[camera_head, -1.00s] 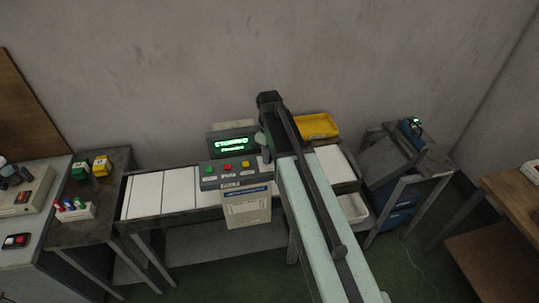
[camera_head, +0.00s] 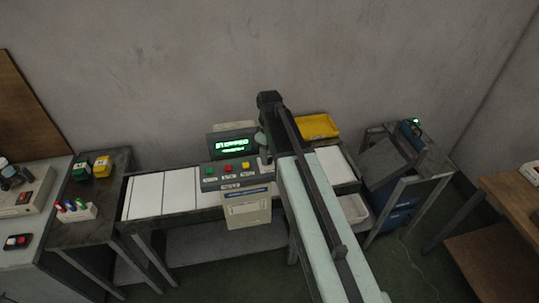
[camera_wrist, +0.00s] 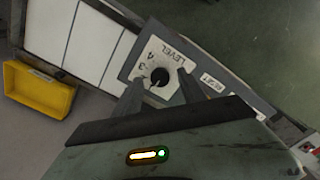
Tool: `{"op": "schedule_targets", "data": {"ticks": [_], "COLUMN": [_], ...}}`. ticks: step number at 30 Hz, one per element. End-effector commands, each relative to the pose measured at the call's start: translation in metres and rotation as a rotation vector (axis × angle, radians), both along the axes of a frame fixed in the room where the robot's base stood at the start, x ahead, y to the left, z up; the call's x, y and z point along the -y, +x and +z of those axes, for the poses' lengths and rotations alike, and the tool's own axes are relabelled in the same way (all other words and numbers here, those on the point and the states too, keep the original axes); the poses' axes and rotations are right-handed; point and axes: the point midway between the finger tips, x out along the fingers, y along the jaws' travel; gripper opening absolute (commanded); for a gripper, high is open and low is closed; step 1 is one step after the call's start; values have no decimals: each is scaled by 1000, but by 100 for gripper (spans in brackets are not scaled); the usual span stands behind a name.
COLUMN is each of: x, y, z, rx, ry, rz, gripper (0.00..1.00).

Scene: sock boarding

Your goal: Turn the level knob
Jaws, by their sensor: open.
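The level knob (camera_wrist: 160,77) is a small round black knob on a white plate marked LEVEL, with the digits 3 and 4 beside it. My gripper (camera_wrist: 159,80) is open in the wrist view, one finger on each side of the knob. I cannot tell whether the fingers touch it. In the head view, my arm hides the knob, and my gripper (camera_head: 265,160) is partly visible at the right end of the control box (camera_head: 246,208).
The box has green, red and yellow buttons (camera_head: 228,167) and a lit green display (camera_head: 232,146). A RESET label (camera_wrist: 215,86) lies beside the knob plate. White panels (camera_head: 145,195) line the conveyor at left. A yellow tray (camera_head: 317,126) stands behind my arm.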

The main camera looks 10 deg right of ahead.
Motion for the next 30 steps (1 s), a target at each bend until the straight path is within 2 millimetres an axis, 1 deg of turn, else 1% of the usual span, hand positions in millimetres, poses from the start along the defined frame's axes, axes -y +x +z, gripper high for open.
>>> {"op": "schedule_targets", "data": {"ticks": [1,6,9,12,27,29,30], "x": [0,0,0,0,0,0,1], "y": [0,0,0,0,0,-4,-11], "z": [13,44,62,71,70,70,70], "rx": [0,0,0,0,0,1,4], "ry": [0,0,0,0,0,0,0], "rz": [0,0,0,0,0,-15,-44], "gripper": [48,48,48,48,48,48,48]}}
